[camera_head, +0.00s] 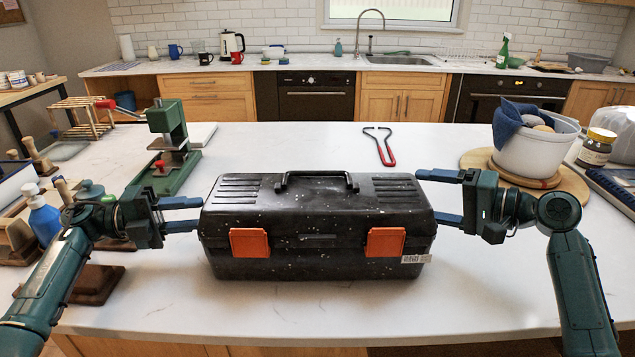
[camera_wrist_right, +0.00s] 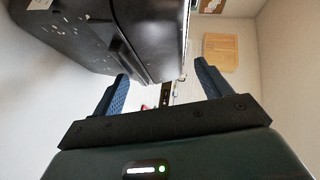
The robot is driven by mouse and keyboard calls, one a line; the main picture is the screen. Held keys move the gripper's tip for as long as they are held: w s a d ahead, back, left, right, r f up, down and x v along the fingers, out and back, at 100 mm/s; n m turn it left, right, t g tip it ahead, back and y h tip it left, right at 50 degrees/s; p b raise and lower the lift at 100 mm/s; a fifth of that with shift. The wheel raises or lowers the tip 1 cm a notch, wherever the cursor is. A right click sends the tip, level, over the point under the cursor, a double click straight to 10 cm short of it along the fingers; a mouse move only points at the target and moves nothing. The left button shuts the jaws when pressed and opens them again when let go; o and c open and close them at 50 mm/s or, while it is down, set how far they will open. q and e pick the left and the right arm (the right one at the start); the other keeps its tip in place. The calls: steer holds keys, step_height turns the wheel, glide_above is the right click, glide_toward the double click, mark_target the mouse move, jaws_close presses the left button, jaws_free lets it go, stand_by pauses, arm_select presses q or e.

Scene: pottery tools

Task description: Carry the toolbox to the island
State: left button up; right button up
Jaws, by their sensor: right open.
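The black toolbox (camera_head: 318,215) with two orange latches and a top handle sits upright on the white island counter (camera_head: 480,285). My left gripper (camera_head: 192,214) is at the toolbox's left end, its blue fingers apart and pointing at that end. My right gripper (camera_head: 428,196) is at the right end, its fingers apart and one reaching near the upper edge. In the right wrist view the toolbox (camera_wrist_right: 135,35) fills the upper left, with the spread fingers of my right gripper (camera_wrist_right: 163,82) close to its end. I cannot tell whether any finger touches it.
A green press (camera_head: 172,150) stands behind left, and a bottle (camera_head: 45,220) and wooden tools are at far left. A red-handled tool (camera_head: 382,147) lies behind the toolbox. A white bucket (camera_head: 535,152) on a round board and a jar (camera_head: 596,148) stand at right. The front counter is clear.

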arm_select(q)
steer(key=shift+a, duration=0.1)
steer(key=s+a, duration=0.1)
steer(key=a, duration=1)
steer(key=shift+a, duration=0.35)
arm_select(e)
steer(key=v, duration=1.2)
arm_select(q)
steer(key=shift+r, duration=0.1)
arm_select(e)
steer(key=shift+d+r, duration=0.1)
steer(key=shift+r, duration=0.1)
